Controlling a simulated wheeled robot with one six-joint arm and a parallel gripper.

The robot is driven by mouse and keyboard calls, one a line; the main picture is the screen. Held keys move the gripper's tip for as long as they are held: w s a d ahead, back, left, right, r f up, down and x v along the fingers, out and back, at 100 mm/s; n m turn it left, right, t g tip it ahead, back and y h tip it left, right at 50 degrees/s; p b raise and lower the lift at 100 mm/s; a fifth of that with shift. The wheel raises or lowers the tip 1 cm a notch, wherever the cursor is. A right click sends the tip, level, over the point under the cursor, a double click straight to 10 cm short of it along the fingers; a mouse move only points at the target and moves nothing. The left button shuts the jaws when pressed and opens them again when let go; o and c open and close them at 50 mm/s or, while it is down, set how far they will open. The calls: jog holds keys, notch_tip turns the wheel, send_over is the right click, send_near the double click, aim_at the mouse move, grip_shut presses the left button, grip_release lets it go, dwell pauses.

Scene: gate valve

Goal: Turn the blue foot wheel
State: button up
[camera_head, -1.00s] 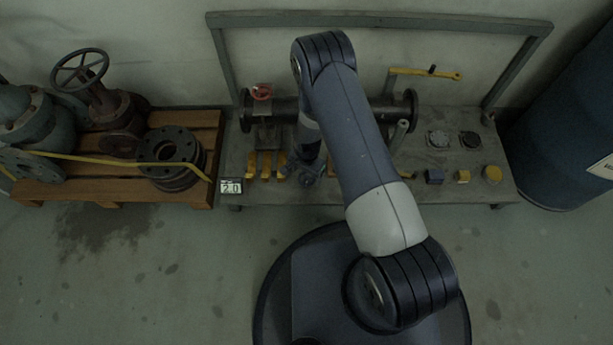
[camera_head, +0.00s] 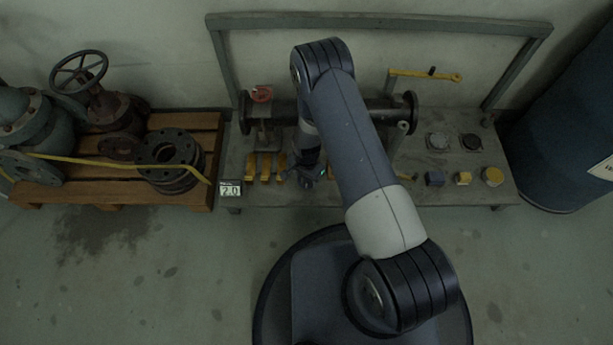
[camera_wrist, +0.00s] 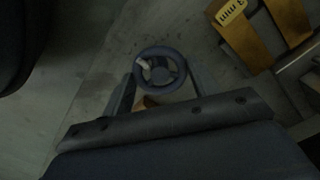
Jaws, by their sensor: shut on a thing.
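The blue foot wheel (camera_wrist: 160,54) shows in the wrist view as a small dark blue-grey ring with spokes and a pale mark at its upper left. My gripper (camera_wrist: 162,82) has one finger at each side of the wheel and is shut on it. In the head view my gripper (camera_head: 308,177) is low at the front edge of the bench, just right of the yellow brackets. There the wheel is hidden behind my gripper and wrist.
The grey bench (camera_head: 345,198) carries a dark pipe (camera_head: 285,108) with a red wheel (camera_head: 261,94), yellow brackets (camera_head: 265,166) at left and small parts at right. A pallet (camera_head: 212,130) stands left, a blue drum (camera_head: 565,130) right.

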jog(key=shift+n, duration=0.3)
jog(key=shift+c, duration=0.3)
jog(key=n+b, duration=0.2)
jog(key=n, duration=0.2)
jog(key=shift+f, duration=0.1)
jog(key=n+b, duration=0.2)
jog(key=n, duration=0.3)
jog(key=shift+n, duration=0.4)
jog(key=n+b, duration=0.1)
jog(key=n, duration=0.3)
jog(key=n+b, duration=0.1)
jog(key=n, duration=0.4)
jog(key=shift+n, duration=0.3)
jog(key=shift+a, duration=0.1)
jog(key=o, duration=1)
